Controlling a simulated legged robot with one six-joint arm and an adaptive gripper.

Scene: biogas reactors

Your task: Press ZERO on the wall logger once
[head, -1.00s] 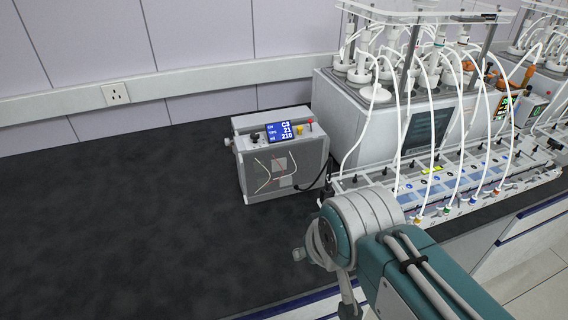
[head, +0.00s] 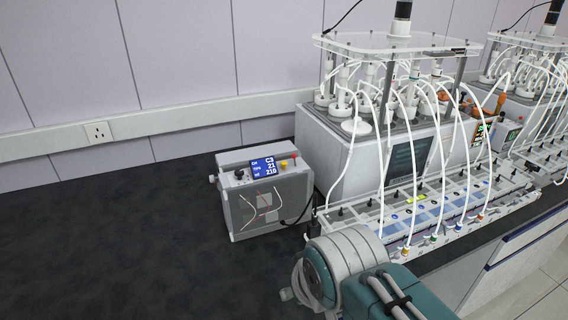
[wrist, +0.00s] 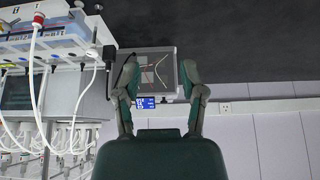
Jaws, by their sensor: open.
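I see no logger mounted on the wall in either view, and no ZERO label is readable. A grey box (head: 264,198) with a lit blue display (head: 263,167) stands on the dark bench; the display reads C3, 21 and 210. A red and a yellow knob sit beside the display. In the wrist view, which is upside down, the same box (wrist: 157,69) shows beyond and between the fingers. My gripper (wrist: 157,68) is open and empty, and I see no contact with the box. In the head view my gripper is hidden; only my arm shows.
A large reactor unit (head: 345,150) with bottles and white tubes stands right of the box, with a long valve panel (head: 430,212) before it. A second reactor (head: 525,85) is further right. The bench (head: 100,240) is clear at left. A socket (head: 98,132) sits on wall trunking.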

